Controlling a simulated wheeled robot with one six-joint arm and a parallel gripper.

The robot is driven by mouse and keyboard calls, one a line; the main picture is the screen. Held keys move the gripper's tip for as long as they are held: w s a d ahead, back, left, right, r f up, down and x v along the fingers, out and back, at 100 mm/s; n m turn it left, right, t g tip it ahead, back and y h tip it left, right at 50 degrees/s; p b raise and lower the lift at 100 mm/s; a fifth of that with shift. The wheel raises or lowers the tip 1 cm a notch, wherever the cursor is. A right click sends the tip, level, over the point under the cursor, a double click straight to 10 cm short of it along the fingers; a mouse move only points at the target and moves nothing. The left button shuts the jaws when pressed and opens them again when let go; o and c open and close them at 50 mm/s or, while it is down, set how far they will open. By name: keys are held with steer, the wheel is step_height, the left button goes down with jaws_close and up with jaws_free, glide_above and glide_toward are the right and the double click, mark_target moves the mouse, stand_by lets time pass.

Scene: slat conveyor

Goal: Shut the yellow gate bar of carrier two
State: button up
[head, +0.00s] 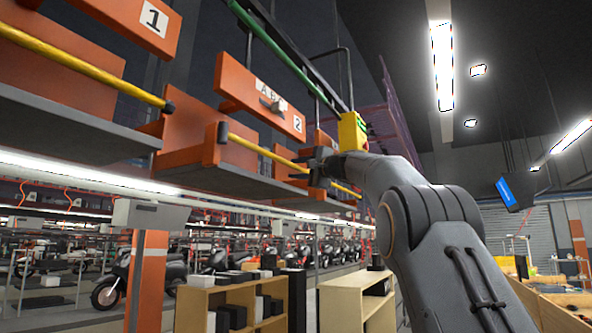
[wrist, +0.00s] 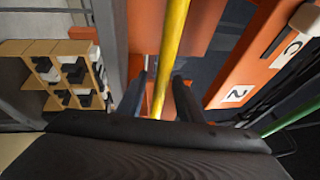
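Carrier two is an orange hanging carrier with a grey deck; its header plate (head: 258,104) bears the number 2. Its yellow gate bar (head: 262,152) starts at a dark end piece on the left and slopes down to the right along the carrier's side, toward my gripper (head: 322,166). In the wrist view the yellow bar (wrist: 173,45) runs between the two dark fingers of my gripper (wrist: 163,95). The fingers stand apart with some gap beside the bar, so it looks open around it. The bar's far end is hidden by my gripper and arm.
Carrier one (head: 130,22), with its own yellow bar (head: 85,68), hangs at the left. Shelves (head: 230,303) with black and white boxes stand below. Open air lies right of my arm.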

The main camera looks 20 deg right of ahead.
steer(key=b+v, duration=0.5)
steer(key=v, duration=0.1)
steer(key=shift+s+d+f, duration=0.15)
steer(key=shift+s+f, duration=0.05)
steer(key=shift+s, duration=0.1)
steer(key=shift+s+d+b, duration=0.2)
steer(key=shift+s+b, duration=0.1)
steer(key=shift+s, duration=0.25)
